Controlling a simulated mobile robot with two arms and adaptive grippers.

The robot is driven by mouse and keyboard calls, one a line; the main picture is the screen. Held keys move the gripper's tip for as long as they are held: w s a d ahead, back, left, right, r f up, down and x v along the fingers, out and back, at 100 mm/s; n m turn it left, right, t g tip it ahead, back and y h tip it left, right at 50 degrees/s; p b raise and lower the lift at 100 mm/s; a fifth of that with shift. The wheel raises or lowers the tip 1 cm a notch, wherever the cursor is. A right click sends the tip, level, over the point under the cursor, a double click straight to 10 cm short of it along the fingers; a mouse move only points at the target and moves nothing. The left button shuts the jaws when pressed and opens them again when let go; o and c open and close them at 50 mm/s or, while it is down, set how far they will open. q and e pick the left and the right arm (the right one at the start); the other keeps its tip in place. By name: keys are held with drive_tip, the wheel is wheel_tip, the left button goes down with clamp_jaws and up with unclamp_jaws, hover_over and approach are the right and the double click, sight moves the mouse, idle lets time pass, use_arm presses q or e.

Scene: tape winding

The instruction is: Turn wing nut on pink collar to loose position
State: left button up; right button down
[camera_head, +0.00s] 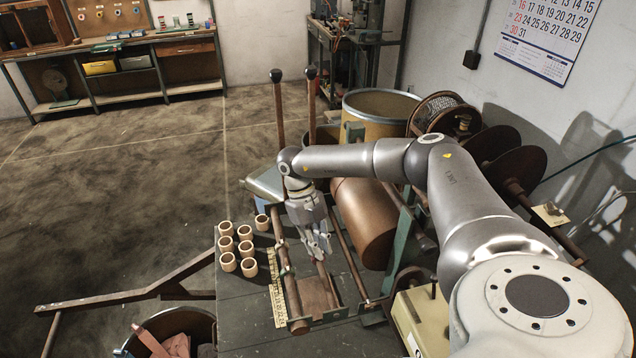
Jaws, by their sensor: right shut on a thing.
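My right gripper (319,247) points down over the winding stand's rods (349,252), left of the big brown roll. It is shut on a small part at the rod, most likely the wing nut, which the fingers hide. I cannot make out the pink collar; it is hidden or too small to tell. The wing nut's position, tight or loose, does not show. My left gripper is not in view.
Several cardboard cores (246,248) stand on the table (245,310) left of the gripper, beside a yellow ruler (277,290). The brown roll (364,222) is close on the right. A cream box (424,318) is at the front right. A bin (172,325) is below left.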

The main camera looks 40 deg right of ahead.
drive_tip(key=n+h, duration=0.1)
drive_tip(key=n, duration=0.2)
drive_tip(key=n+h+b, duration=0.1)
drive_tip(key=n, duration=0.2)
drive_tip(key=shift+n+t, duration=0.3)
drive_tip(key=shift+t, duration=0.1)
drive_tip(key=n+h+b, duration=0.1)
drive_tip(key=n, duration=0.2)
drive_tip(key=n+t+h+b, duration=0.1)
drive_tip(key=n, duration=0.2)
drive_tip(key=shift+t, duration=0.3)
drive_tip(key=shift+b, duration=0.3)
drive_tip(key=c, duration=1.7)
unclamp_jaws()
drive_tip(key=shift+o, duration=0.2)
drive_tip(key=shift+r, duration=0.1)
drive_tip(key=v, duration=1.1)
drive_tip(key=shift+a+r, duration=0.2)
drive_tip(key=shift+r, duration=0.15)
